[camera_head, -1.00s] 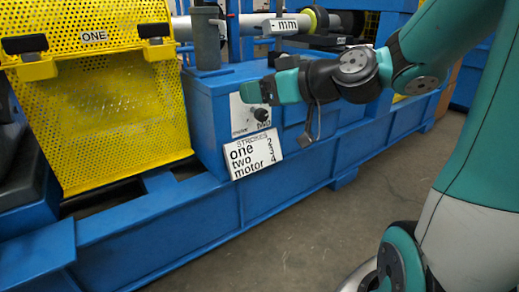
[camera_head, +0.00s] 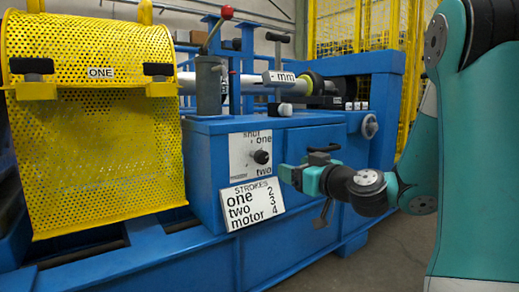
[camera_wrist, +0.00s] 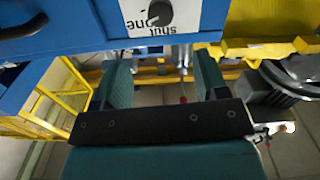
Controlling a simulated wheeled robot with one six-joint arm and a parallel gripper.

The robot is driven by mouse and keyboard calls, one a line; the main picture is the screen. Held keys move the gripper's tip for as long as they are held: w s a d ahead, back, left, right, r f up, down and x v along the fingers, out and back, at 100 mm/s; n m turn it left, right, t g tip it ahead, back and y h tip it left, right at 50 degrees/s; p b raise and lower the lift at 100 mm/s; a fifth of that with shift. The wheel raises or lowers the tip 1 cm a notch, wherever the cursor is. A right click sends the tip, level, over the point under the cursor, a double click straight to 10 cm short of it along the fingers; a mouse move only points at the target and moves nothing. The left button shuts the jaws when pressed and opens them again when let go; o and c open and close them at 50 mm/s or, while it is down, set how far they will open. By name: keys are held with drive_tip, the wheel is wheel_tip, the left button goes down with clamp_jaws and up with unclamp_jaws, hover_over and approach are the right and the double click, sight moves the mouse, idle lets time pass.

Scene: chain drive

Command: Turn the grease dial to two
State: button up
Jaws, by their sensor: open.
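The grease dial (camera_head: 261,157) is a black round knob on a white plate (camera_head: 240,163) on the front of the blue cabinet. The plate reads shut at the top, one, and two at the bottom. I cannot tell which mark the knob points at. In the wrist view the dial (camera_wrist: 158,13) is upside down at the top edge, partly cut off, with shut and one readable. My gripper (camera_head: 288,176) is to the right of the dial and slightly lower, apart from it. Its fingers also show in the wrist view (camera_wrist: 163,75), spread with nothing between them.
A white STROKES card (camera_head: 251,204) leans below the dial, listing one 2, two 3, motor 4. A yellow perforated guard (camera_head: 95,150) labelled ONE stands left. A red-knobbed lever (camera_head: 226,13) rises above the cabinet, and a handwheel (camera_head: 370,126) is at right. Floor is clear in front.

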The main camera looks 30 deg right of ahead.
sight(265, 158)
drive_tip(key=w+p, duration=0.8)
drive_tip(key=w, duration=0.1)
drive_tip(key=w+p, duration=0.4)
drive_tip(key=w, duration=0.1)
drive_tip(key=shift+a, duration=0.3)
drive_tip(key=shift+w, duration=0.45)
drive_tip(key=c, duration=0.9)
